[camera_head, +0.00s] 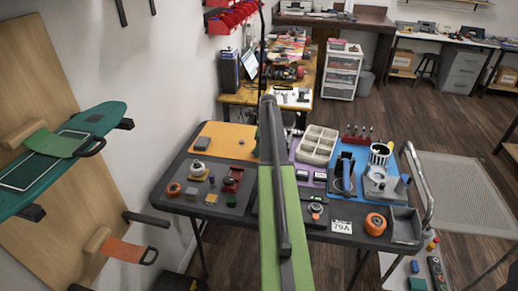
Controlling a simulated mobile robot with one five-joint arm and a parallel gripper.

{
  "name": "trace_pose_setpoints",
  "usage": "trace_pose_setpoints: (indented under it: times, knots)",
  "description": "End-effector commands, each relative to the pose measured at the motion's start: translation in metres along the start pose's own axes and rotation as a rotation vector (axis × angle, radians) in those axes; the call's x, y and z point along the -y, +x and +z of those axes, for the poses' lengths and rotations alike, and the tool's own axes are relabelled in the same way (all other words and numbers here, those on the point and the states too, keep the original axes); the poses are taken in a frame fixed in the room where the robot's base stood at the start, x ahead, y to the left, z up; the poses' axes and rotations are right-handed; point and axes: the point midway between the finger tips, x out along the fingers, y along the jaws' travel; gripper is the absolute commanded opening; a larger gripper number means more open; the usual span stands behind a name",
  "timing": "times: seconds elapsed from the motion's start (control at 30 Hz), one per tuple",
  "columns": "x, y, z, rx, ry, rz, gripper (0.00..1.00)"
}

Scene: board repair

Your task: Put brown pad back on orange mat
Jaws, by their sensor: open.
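The orange mat (237,139) lies on the far left part of the dark folding table. A small grey block (202,143) sits on its left side, and a dark upright bar cuts across its right end. A small orange-brown piece (211,198) lies on the grey mat (188,193) in front of it, apart from the orange mat. It may be the brown pad, but it is too small to tell. I cannot make out my gripper in this view.
A dark bar and a long green panel (270,240) fill the middle and hide part of the table. A grey organiser (316,147), a blue mat and several small tools crowd the table's right half. A teal board (70,150) hangs at the left wall. Open floor shows at the right.

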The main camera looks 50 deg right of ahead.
Motion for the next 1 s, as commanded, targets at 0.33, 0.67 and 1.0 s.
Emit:
trace_pose_setpoints:
  times: [0.33, 0.67, 1.0]
  knots:
    - [0.0, -0.055, 0.002, 0.0, 0.0, 0.0, 0.59]
    - [-0.001, -0.12, 0.003, 0.0, -0.002, 0.0, 0.59]
    - [-0.001, -0.122, 0.002, 0.0, -0.003, 0.001, 0.59]
